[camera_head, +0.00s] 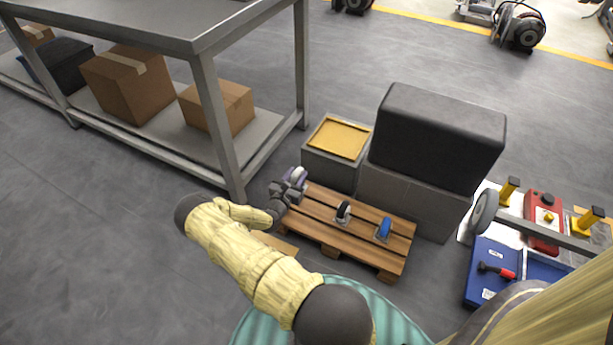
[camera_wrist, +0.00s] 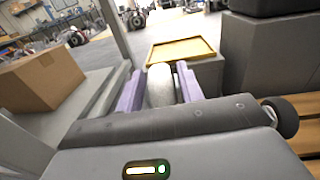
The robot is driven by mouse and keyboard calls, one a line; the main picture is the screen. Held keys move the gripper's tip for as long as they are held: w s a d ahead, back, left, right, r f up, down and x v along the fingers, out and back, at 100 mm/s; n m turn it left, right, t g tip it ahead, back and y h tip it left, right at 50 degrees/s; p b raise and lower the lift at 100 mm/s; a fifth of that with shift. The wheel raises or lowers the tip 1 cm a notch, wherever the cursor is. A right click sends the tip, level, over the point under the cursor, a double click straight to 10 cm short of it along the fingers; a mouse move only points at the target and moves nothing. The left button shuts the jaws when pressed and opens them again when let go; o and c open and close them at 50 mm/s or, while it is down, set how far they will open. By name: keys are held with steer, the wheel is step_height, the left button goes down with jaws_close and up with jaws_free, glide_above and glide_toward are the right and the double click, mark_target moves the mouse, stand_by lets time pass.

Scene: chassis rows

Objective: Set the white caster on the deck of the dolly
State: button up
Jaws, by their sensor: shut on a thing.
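The white caster (camera_head: 299,174) is between the purple-grey fingers of my gripper (camera_head: 294,179), raised at the far left end of a low wooden slatted deck (camera_head: 318,222). This deck may be the dolly's; its wheels cannot be made out. In the wrist view the caster (camera_wrist: 160,86) stands between the two fingers of my gripper (camera_wrist: 159,82), which are shut on it. Its lower part is hidden by the gripper body. Bare deck slats (camera_wrist: 308,146) show at the right of the wrist view.
A black caster (camera_head: 343,212) and a blue caster (camera_head: 384,229) stand on the slats. A yellow-topped grey box (camera_head: 338,138) and a big dark block (camera_head: 437,137) stand behind. A metal table (camera_head: 205,84) is at left. A blue toolbox (camera_head: 491,270) lies at right.

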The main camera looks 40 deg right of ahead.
steer(key=w+a+r+n+t+y+p, duration=0.1)
steer(key=a+r+n+t+y+p, duration=0.1)
steer(key=a, duration=0.8)
steer(key=w+a+r+n+t+y+p, duration=0.1)
steer(key=a+r+n+t+y+p, duration=0.2)
steer(key=a+r+n+y, duration=0.3)
steer(key=w+a+r+n+t+y+p, duration=0.1)
steer(key=a+r+n+t+y, duration=0.3)
steer(key=a, duration=1.1)
step_height(320, 180, up, 3)
steer(key=t+y+p, duration=0.1)
steer(key=y, duration=0.3)
steer(key=shift+a+n, duration=0.4)
